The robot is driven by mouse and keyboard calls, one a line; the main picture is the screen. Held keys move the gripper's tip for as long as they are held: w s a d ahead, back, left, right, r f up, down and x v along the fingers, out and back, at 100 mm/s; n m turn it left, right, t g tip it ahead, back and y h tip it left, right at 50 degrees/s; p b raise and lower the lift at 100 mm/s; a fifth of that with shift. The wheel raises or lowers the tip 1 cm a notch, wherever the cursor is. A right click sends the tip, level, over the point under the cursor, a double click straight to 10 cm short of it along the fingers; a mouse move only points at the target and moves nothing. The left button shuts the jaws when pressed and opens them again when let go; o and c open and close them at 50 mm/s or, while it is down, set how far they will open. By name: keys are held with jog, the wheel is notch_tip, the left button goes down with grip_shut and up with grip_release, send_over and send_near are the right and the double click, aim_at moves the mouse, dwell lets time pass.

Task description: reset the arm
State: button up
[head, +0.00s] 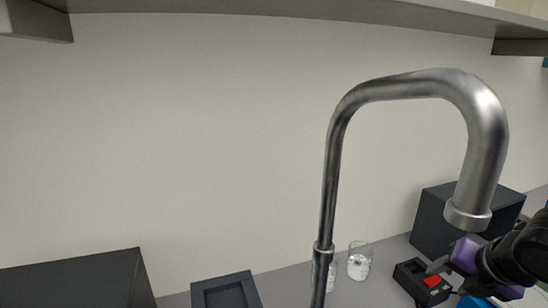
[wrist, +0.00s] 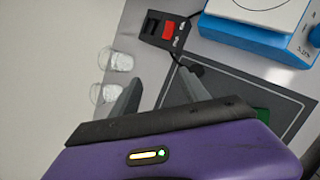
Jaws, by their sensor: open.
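My gripper (wrist: 160,76) shows in the wrist view with its two grey fingers spread apart and nothing between them. Its purple body fills the bottom of that view, with a small lit indicator on it. In the head view my gripper (head: 443,272) is at the lower right, close to a small black box with a red switch (head: 425,283). That switch box also shows in the wrist view (wrist: 166,30), ahead of the fingers. I cannot tell whether a finger touches anything.
A steel gooseneck pipe (head: 330,180) stands in front of two clear glasses (head: 359,262). A large dark box (head: 430,220) is behind my gripper. A blue and white device (wrist: 240,35) and dark mat (wrist: 225,85) lie nearby. A shelf (head: 300,12) runs overhead.

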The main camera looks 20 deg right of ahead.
jog(key=w+a+r+m+t, duration=0.3)
jog(key=w+r+m+t, duration=0.35)
jog(key=r, duration=0.25)
jog(key=w+a+r+m+t, duration=0.4)
jog(key=w+r+m+t, duration=0.1)
jog(key=r+m+t, duration=0.3)
jog(key=s+a+f+m+g+y, duration=0.1)
jog(key=s+a+f+m+g, duration=0.1)
jog(key=s+a+f, duration=0.5)
jog(key=s+a+f+m+g+y, duration=0.1)
jog(key=s+a+f+m, duration=0.3)
jog(key=s, duration=1.2)
jog(key=s+a+f+m+g+y, duration=0.1)
jog(key=s+a+f+m+g, duration=0.1)
jog(key=s+a+f, duration=0.9)
notch_tip(320, 180, down, 5)
jog(key=shift+s+a+f+m+g, duration=0.15)
jog(key=shift+s+a+m+g, duration=0.2)
jog(key=shift+m, duration=0.2)
